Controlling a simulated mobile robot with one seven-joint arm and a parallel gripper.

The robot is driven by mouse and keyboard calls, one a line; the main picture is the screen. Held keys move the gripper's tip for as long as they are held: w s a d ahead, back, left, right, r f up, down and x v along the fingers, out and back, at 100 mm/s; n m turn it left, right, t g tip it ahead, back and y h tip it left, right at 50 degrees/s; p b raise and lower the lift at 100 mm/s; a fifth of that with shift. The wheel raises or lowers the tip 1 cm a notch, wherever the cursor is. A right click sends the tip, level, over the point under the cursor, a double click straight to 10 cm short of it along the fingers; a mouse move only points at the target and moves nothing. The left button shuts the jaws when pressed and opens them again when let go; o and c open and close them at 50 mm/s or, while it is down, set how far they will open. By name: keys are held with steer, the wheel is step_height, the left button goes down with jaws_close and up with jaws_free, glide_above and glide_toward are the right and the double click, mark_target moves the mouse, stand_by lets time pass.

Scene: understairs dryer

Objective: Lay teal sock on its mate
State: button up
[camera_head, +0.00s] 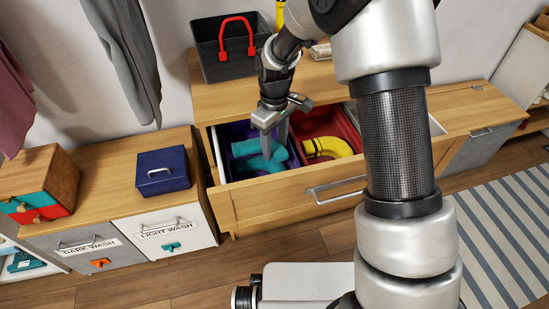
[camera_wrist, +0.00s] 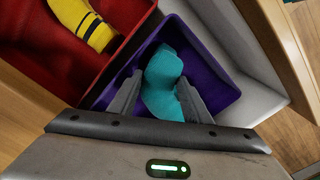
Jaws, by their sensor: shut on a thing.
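My gripper (camera_head: 274,140) reaches down into the purple bin (camera_head: 226,160) in the open drawer. Its two fingers are closed on a teal sock (camera_head: 262,163), which also shows between the fingers in the wrist view (camera_wrist: 163,95). The sock is bent and lies low within the bin's walls. Teal cloth shows on both sides of the fingers in the head view. I cannot tell whether a second teal sock lies under or beside the held one, or whether the cloth touches the bin floor.
A red bin (camera_head: 308,126) beside the purple one holds a yellow sock with black stripes (camera_head: 330,147). A black basket with a red handle (camera_head: 232,58) stands on the top behind. A navy box (camera_head: 162,171) sits on the lower cabinet at left. The drawer front (camera_head: 290,192) rises before the bins.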

steer(key=shift+f+b, duration=0.5)
steer(key=shift+f, duration=1.8)
steer(key=shift+f, duration=0.4)
steer(key=o, duration=1.1)
